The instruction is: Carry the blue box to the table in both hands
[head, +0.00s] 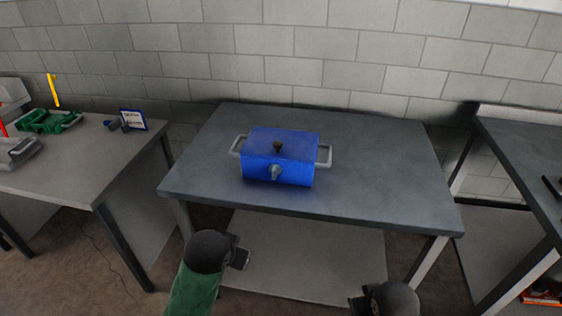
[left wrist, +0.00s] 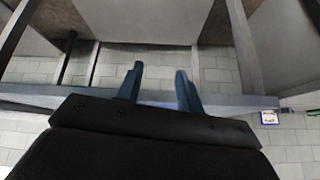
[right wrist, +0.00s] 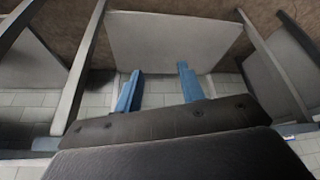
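The blue box (head: 281,157) stands upright on the grey middle table (head: 385,175), left of its centre. It has a grey handle on each side, a brown knob on the lid and a grey knob on its front. My left gripper (head: 240,256) is in front of the table's front edge, below the box and apart from it. In the left wrist view its fingers (left wrist: 160,88) are spread with nothing between them. My right gripper (head: 358,303) is at the bottom of the head view, away from the box. In the right wrist view its fingers (right wrist: 160,90) are spread and empty.
A left table (head: 70,165) carries a green tray (head: 48,121), a small framed sign (head: 133,120) and grey items. Another table (head: 530,150) stands at the right. The middle table's top is clear around the box. A block wall (head: 300,50) rises behind.

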